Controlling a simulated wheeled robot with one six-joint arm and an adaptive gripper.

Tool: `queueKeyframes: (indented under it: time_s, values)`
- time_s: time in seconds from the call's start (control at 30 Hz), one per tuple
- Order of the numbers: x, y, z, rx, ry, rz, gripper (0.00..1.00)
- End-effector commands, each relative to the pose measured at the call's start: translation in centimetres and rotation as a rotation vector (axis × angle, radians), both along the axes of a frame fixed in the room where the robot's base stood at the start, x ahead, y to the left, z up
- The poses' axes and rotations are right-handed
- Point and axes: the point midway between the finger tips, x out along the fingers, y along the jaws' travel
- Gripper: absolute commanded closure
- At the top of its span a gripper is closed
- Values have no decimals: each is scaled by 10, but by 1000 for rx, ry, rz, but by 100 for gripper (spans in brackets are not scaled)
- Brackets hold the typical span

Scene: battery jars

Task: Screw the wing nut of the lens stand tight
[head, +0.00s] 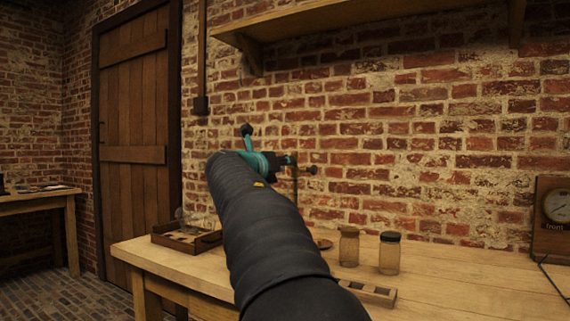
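The lens stand (295,188) is a thin dark upright on the table behind my arm, with a round brown base (322,243). A small dark knob (312,170) sticks out to the right near its top; I cannot tell whether it is the wing nut. My gripper (287,160) is at the end of my dark-sleeved arm with teal parts, at the height of the stand's upper part. My arm hides most of the gripper and part of the stand. I cannot tell whether its fingers touch the stand or hold anything.
A slotted wooden block (370,293) lies in front. A compartmented tray (180,238) is at left, a dial box (553,215) at right.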

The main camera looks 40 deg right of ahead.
Motion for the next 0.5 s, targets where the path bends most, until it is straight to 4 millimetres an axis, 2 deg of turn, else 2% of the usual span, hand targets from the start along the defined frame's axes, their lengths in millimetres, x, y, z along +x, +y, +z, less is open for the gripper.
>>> queueKeyframes:
  time_s: [0.13,0.47,0.5]
  values:
    - [4,-10,0,0,1,0,70]
    - [5,-12,0,-1,0,0,70]
    - [5,-12,0,-1,0,0,80]
